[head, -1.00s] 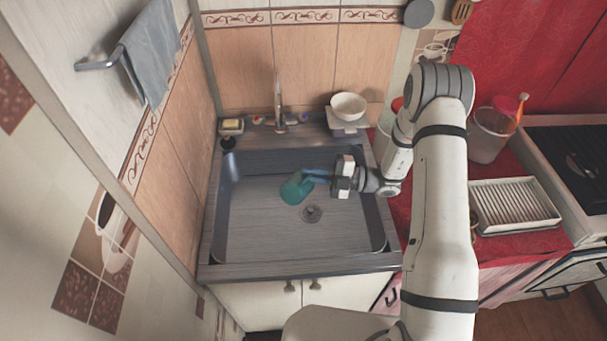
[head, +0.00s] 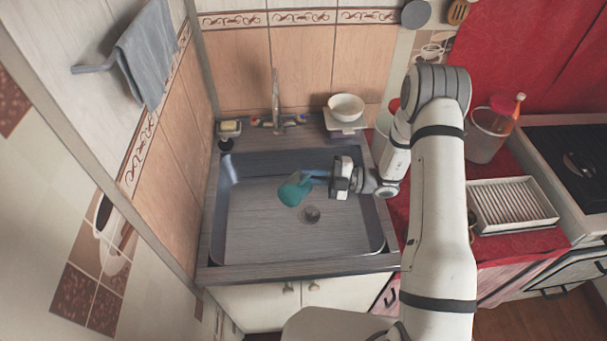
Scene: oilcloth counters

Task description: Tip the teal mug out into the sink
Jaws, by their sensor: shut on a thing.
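The teal mug (head: 293,190) is over the sink (head: 255,235), tilted, up and left of the drain. My gripper (head: 318,177) reaches in from the right and is shut on the mug at its right side. The mug's opening and anything inside it cannot be made out. No stream of liquid shows.
The tap (head: 276,105) stands at the sink's back edge. A white bowl (head: 346,107) sits at the back right and a soap dish (head: 229,129) at the back left. A dish rack (head: 512,204) and a tub (head: 487,135) stand on the red counter at right.

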